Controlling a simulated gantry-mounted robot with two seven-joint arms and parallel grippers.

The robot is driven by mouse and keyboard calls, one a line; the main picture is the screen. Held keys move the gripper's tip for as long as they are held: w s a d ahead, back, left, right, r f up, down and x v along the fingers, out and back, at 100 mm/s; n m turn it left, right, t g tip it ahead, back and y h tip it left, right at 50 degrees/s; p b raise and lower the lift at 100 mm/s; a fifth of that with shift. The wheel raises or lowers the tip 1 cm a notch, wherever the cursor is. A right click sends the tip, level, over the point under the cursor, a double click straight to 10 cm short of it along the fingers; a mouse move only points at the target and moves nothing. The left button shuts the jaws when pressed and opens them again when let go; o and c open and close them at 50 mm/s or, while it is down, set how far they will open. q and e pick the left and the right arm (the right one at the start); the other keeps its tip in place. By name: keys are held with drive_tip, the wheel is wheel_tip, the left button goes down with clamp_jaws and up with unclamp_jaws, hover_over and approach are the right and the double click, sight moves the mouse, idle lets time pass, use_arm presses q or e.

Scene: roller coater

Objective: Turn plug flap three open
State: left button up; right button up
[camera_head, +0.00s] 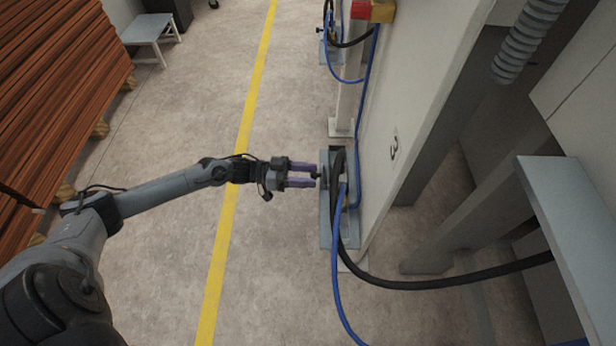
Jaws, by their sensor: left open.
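A grey metal plate or box (326,228) stands low at the side of the white machine panel marked "3" (394,146). A black hose (440,284) and a blue hose (336,290) run from it. My left gripper (316,175), with purple fingers, is open and points right at the upper left part of this unit. The fingertips are at or very close to a small dark part there; I cannot tell whether they touch it. The flap itself is too small to make out. My right gripper is not in view.
Stacked reddish-brown boards (60,80) fill the upper left. A grey stool (148,30) stands behind them. A similar hose unit with a red and yellow box (372,10) is farther back. A blue-grey shelf (575,220) juts in at right. Floor around the yellow line (235,180) is clear.

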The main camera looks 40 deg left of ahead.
use_arm(q)
drive_tip(key=shift+w+d, duration=0.15)
drive_tip(key=shift+d, duration=0.1)
drive_tip(key=shift+c, duration=0.5)
clamp_jaws()
